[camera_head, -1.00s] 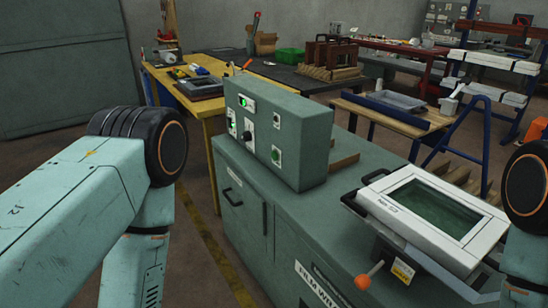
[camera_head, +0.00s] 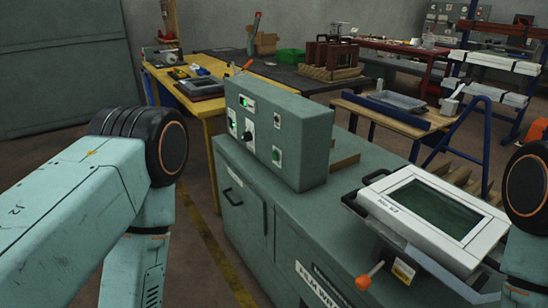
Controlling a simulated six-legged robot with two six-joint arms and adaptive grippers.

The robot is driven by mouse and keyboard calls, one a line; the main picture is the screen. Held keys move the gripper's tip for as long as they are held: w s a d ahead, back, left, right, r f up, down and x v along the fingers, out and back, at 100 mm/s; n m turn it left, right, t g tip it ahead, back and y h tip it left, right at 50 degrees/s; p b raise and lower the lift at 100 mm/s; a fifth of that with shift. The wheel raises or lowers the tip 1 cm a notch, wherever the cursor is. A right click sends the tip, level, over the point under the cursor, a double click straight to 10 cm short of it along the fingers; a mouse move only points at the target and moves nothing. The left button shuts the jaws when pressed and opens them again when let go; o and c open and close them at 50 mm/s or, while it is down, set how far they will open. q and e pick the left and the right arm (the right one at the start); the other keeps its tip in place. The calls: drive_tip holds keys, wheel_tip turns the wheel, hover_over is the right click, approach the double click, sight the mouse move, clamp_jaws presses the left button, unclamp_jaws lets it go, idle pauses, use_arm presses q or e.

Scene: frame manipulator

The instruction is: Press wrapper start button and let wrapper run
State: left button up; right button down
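The wrapper is a green-grey cabinet machine (camera_head: 300,218) with a raised control box (camera_head: 290,135) on top. The box's front panel carries a lit green indicator (camera_head: 247,103), a dark knob (camera_head: 247,136), a green button (camera_head: 276,155) and other small controls. I cannot tell which one is the start button. A white-framed unit with a dark window (camera_head: 435,208) sits on the machine's right part, with a black handle and an orange-knobbed lever (camera_head: 363,282). My left and right arms show at the picture's sides, but neither gripper is in view.
A yellow workbench (camera_head: 185,92) with tools stands behind the machine at left. A wooden trestle table (camera_head: 395,115) with a grey tray stands behind at right, near a blue rack (camera_head: 490,75). Open floor with a yellow line (camera_head: 215,250) lies left of the machine.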

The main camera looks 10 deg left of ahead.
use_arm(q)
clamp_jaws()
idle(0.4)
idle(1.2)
